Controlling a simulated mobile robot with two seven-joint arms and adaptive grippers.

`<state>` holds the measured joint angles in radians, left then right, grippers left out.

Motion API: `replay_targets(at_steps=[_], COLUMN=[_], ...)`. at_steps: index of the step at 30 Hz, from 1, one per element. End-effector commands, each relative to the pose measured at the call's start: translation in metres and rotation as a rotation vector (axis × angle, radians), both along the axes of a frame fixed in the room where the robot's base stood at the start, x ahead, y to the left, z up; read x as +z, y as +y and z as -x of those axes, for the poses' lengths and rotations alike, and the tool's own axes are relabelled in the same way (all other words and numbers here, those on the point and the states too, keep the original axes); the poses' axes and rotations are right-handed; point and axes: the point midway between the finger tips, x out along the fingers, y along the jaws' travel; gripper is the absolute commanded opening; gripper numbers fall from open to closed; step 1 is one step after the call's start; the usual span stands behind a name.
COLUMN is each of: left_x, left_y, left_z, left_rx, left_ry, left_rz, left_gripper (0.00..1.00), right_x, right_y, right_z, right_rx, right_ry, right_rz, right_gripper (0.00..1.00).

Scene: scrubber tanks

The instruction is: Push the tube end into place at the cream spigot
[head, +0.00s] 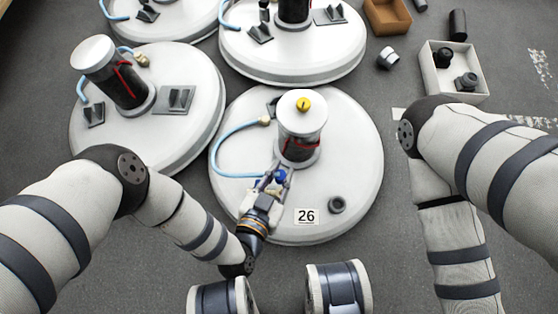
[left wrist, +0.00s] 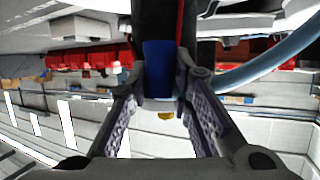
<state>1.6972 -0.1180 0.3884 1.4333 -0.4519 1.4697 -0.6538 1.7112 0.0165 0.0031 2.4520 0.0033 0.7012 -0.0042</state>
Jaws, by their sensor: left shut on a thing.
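The tank numbered 26 (head: 350,130) stands in the middle of the head view, with a black, white-capped canister (head: 300,128) on top. A pale blue tube (head: 226,142) loops from a cream spigot (head: 264,121) left of the canister to the front, where my left gripper (head: 277,178) is. The gripper is shut on a blue piece (left wrist: 158,70) at that end of the tube, close in front of the canister's base. The tube (left wrist: 268,68) runs behind the right finger in the left wrist view. The join between tube and blue piece is hidden. My right gripper is out of view.
A dark ring (head: 337,205) and the number plate (head: 306,216) are on the tank's front. Other tanks (head: 200,100) stand at left and behind. A white box (head: 436,80) with dark parts and a brown box (head: 388,14) are at the back right, on grey floor.

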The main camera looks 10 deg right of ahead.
Motion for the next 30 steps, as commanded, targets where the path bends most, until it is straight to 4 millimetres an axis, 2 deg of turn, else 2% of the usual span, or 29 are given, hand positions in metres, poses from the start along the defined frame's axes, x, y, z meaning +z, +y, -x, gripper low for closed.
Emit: replay_targets(at_steps=[1, 16, 30], left_x=[-0.013, -0.066, -0.065], left_y=[-0.010, -0.008, -0.007], left_z=[0.025, 0.026, 0.021], left_rx=[-0.013, -0.019, -0.015], left_ry=[0.049, 0.049, 0.039], left_rz=[0.017, 0.012, 0.010], left_gripper=[0.04, 0.04, 0.04], right_x=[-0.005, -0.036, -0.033], right_y=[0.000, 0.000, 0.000], right_z=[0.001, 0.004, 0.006], right_rx=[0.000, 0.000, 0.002], right_ry=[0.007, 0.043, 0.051], right_rz=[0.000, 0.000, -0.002], right_gripper=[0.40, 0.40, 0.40])
